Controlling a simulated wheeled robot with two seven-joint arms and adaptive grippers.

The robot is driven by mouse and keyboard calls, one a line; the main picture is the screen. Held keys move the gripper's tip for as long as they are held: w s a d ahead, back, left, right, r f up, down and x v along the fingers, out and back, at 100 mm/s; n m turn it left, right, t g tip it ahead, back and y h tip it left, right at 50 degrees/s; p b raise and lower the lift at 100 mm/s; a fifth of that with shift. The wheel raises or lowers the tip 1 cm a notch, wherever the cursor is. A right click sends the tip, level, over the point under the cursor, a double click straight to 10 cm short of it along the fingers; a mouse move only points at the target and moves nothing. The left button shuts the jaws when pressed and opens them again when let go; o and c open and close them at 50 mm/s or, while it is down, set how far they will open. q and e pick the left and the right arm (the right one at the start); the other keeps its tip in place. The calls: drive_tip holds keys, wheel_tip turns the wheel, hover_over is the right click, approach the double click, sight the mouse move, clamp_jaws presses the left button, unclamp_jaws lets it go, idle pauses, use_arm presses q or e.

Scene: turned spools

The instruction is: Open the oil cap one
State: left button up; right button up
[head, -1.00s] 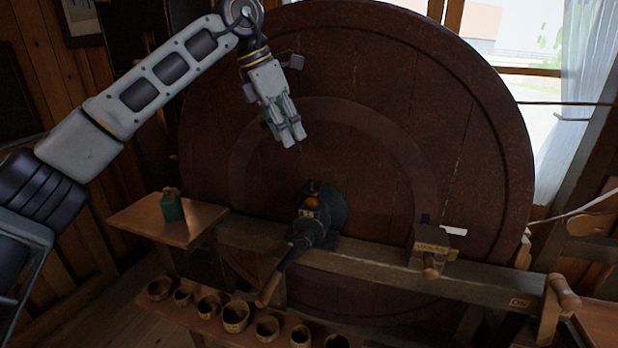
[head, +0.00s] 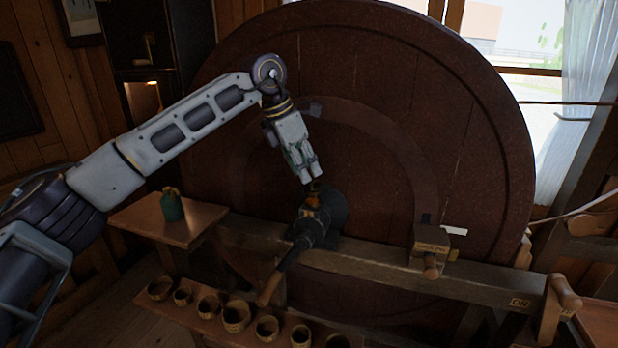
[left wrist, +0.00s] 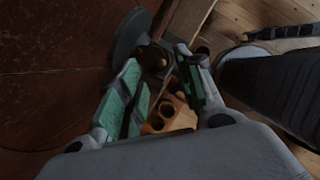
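The dark lathe head (head: 316,228) is fixed on the wooden beam in front of the big brown wheel. A small orange-brown fitting (head: 312,202) sits on its top. In the left wrist view an orange-brown block (left wrist: 172,113) with two dark round holes shows between and below the fingers. I cannot tell which part is oil cap one. My left gripper (head: 312,181) points down just above the fitting. In the left wrist view its green-padded fingers (left wrist: 160,60) stand apart, with nothing held between them. Contact with the fitting cannot be made out. My right gripper is out of view.
A green can (head: 172,207) stands on a small wooden shelf (head: 140,217) at left. Several wooden bowls (head: 236,316) line a low bench in front. A small wooden block (head: 430,244) sits on the beam at right. The big wheel (head: 400,110) rises close behind the gripper.

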sight(313, 182)
use_arm(q)
drive_tip(key=shift+x, duration=1.1)
drive_tip(key=shift+w+d+f, duration=0.1)
drive_tip(key=shift+d+f, duration=0.1)
drive_tip(key=shift+f, duration=0.3)
drive_tip(key=shift+d+f, duration=0.1)
drive_tip(key=shift+f, duration=0.05)
drive_tip(key=shift+c, duration=0.4)
clamp_jaws()
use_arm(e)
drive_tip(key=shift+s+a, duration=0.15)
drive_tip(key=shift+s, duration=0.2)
